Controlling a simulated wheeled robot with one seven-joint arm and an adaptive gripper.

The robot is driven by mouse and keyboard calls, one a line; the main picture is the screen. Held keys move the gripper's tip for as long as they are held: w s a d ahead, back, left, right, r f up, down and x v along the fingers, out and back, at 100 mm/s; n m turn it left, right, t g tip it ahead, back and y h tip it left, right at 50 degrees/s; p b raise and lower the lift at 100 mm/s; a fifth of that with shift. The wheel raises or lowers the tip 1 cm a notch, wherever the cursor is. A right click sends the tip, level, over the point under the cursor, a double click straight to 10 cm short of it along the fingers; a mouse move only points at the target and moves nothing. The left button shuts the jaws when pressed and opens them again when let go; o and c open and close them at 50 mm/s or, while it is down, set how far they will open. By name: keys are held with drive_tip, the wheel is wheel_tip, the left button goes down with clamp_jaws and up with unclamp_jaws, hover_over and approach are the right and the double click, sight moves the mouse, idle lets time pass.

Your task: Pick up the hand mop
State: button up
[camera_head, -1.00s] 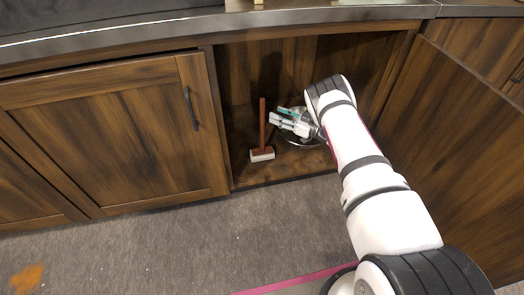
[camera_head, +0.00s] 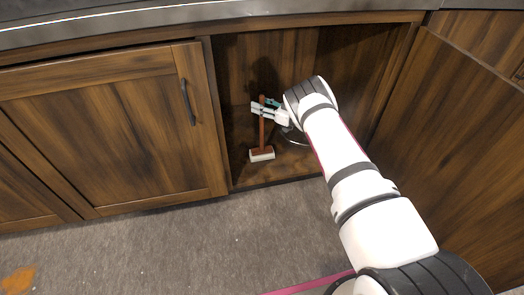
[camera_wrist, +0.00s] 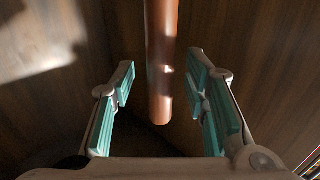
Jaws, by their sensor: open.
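The hand mop stands upright in the open cabinet, with a reddish-brown handle (camera_head: 262,131) and a white-edged head (camera_head: 261,154) resting on the cabinet floor. My gripper (camera_head: 262,107) is at the upper part of the handle, its fingers spread around or right beside it. In the wrist view the handle (camera_wrist: 161,60) runs down between the two open fingers with teal pads, and my gripper (camera_wrist: 165,98) shows a gap on both sides of it. The mop head is out of the wrist view.
A shiny round metal object (camera_head: 294,137) lies behind my wrist, partly hidden. The closed cabinet door (camera_head: 120,135) is at the left and the open door (camera_head: 455,130) at the right. The countertop (camera_head: 130,27) runs above the opening.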

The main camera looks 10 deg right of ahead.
clamp_jaws()
drive_tip(key=shift+r, duration=0.1)
